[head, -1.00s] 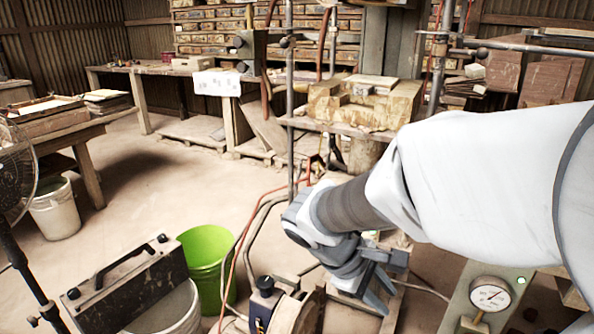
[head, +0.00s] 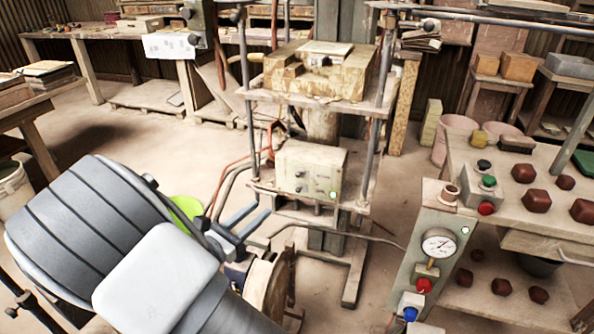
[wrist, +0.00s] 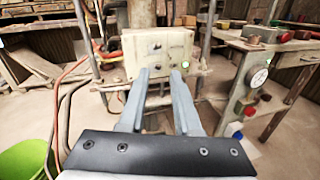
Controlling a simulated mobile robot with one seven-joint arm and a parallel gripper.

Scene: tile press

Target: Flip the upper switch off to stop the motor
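A pale control box (head: 322,162) is mounted low on the press frame. It also shows in the wrist view (wrist: 150,38). Its front has two small dark switches, one above the other: the upper switch (wrist: 157,47) and the lower switch (wrist: 158,59). A green light (wrist: 185,64) is lit at its lower right. My gripper (head: 262,209) is in front of the box and lower, to its left in the head view. In the wrist view its two fingers (wrist: 159,71) are apart with nothing between them, pointing toward the box. Which way the switches are set is too small to tell.
A gauge panel (head: 408,270) with red and blue buttons stands on the right beside a table with dark red blocks (head: 537,201). Cables (wrist: 64,100) run left of the box. A green bucket (wrist: 30,160) and a brown wheel (head: 257,284) are near my arm.

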